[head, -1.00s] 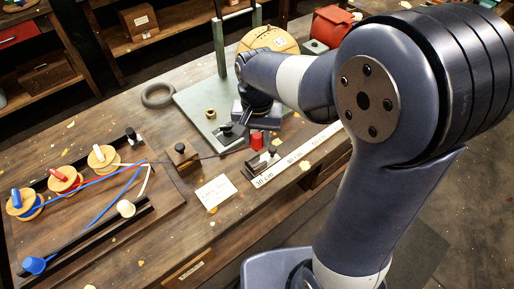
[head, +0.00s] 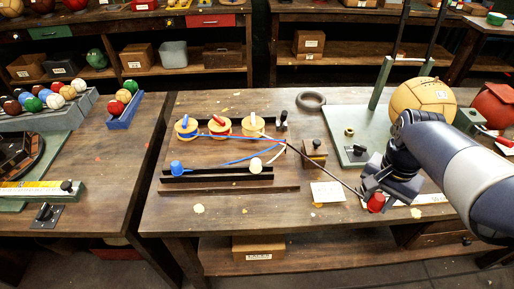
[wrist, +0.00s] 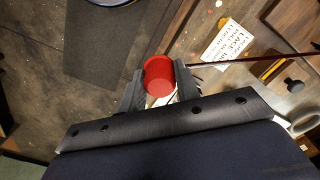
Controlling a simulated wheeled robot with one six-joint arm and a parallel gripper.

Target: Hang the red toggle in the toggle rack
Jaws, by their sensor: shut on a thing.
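My gripper (head: 375,190) is shut on the red toggle (head: 376,203) near the front edge of the workbench. In the wrist view the red toggle (wrist: 159,75) sits between my two fingers (wrist: 158,88). A dark red cord (head: 335,178) runs from it up and left past a small wooden block (head: 315,150). The toggle rack (head: 215,179) is a dark rail on a wooden board, left of my gripper. The blue toggle (head: 177,168) is at its left and the white toggle (head: 255,166) toward its right, with a bare stretch between.
Blue, red and white spools (head: 220,127) stand behind the rack, and a blue cord crosses above it. A black ring (head: 311,100), a paper card (head: 327,192) and a tan ball (head: 423,103) are on the bench. Left of the board the bench is clear.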

